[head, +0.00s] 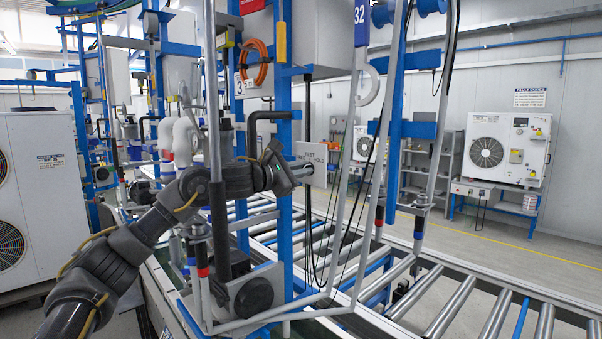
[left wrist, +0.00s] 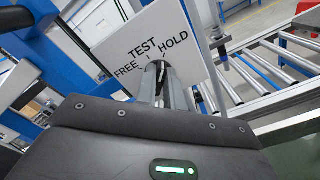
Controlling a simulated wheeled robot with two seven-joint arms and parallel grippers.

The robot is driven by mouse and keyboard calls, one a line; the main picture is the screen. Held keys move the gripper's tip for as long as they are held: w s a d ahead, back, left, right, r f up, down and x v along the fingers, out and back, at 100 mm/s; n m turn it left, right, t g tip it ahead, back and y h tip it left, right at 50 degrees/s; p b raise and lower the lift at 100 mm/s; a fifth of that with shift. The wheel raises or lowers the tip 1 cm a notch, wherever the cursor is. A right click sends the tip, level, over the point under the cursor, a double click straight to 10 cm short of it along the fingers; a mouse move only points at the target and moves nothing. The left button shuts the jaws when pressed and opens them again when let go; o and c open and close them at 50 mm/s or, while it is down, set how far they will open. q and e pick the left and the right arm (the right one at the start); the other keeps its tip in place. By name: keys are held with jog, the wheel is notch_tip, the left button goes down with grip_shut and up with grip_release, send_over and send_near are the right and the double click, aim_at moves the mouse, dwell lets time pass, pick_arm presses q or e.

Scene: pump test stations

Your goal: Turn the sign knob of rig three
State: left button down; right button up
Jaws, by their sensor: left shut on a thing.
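The sign (head: 315,153) is a white plate on the blue post of the rig with a "3" label (head: 240,86). In the left wrist view the plate (left wrist: 125,30) reads FREE, TEST and HOLD around a small dark knob (left wrist: 162,66). My left gripper (head: 304,171) is at the front of the plate, its fingers (left wrist: 168,88) shut on the knob. The fingers hide much of the knob, and I cannot tell surely which word its pointer faces. My right gripper is not in view.
A roller conveyor (head: 446,311) runs behind and right of the rig. Thin grey rails and hanging black cables stand close right of the sign. An orange hose coil (head: 254,63) hangs above. A white fan unit (head: 507,148) stands at the far wall.

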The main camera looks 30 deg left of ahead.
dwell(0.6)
pick_arm(q)
jog(key=c, duration=1.5)
grip_release()
